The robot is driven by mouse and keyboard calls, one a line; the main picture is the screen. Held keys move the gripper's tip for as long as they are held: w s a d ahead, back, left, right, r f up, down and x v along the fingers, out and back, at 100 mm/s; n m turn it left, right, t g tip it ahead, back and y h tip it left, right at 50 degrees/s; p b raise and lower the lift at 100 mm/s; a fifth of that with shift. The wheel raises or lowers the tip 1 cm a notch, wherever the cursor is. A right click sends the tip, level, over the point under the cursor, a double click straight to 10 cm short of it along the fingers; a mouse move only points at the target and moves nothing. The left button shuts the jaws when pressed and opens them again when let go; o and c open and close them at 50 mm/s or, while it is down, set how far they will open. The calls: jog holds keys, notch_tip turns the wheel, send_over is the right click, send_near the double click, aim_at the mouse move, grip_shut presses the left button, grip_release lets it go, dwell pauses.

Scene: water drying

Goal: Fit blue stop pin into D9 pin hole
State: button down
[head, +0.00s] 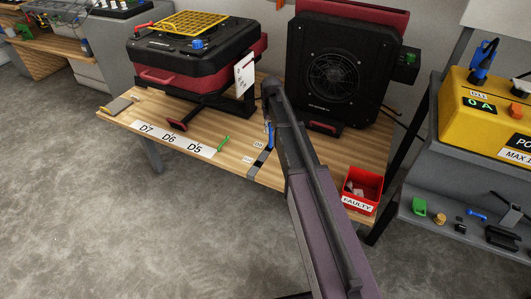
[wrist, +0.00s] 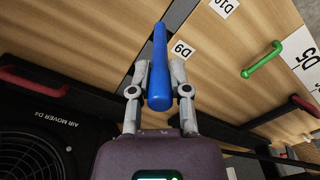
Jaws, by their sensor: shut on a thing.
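The blue stop pin (wrist: 158,75) is held between the two fingers of my gripper (wrist: 155,88) in the wrist view, its long body pointing away from the palm. In the head view a small blue piece (head: 269,128) shows beside my arm, which hides most of the gripper. The D9 label (wrist: 182,50) lies on the wooden table just right of the pin in the wrist view. The D9 pin hole itself I cannot make out; the pin and fingers may cover it. Whether the pin touches the table I cannot tell.
A dark strip (wrist: 183,12) crosses the table near the pin. The D10 label (wrist: 223,8) and a green handle-like pin (wrist: 262,60) lie to the right. A black air mover (head: 335,70) stands behind; a red FAULTY bin (head: 375,185) sits at the table's right corner.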

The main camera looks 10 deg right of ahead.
jog(key=shift+w+d, duration=0.1)
jog(key=shift+w, duration=0.25)
jog(key=shift+w, duration=0.1)
jog(key=shift+w+r+n, duration=0.2)
jog(key=shift+w+n, duration=0.7)
jog(key=shift+w, duration=0.4)
jog(key=shift+f, duration=0.1)
notch_tip(320, 180, down, 6)
jog(key=b, duration=0.6)
jog(key=shift+f, duration=0.15)
jog(key=shift+f+b, duration=1.8)
jog(key=shift+b, duration=0.05)
jog(key=shift+f, duration=0.15)
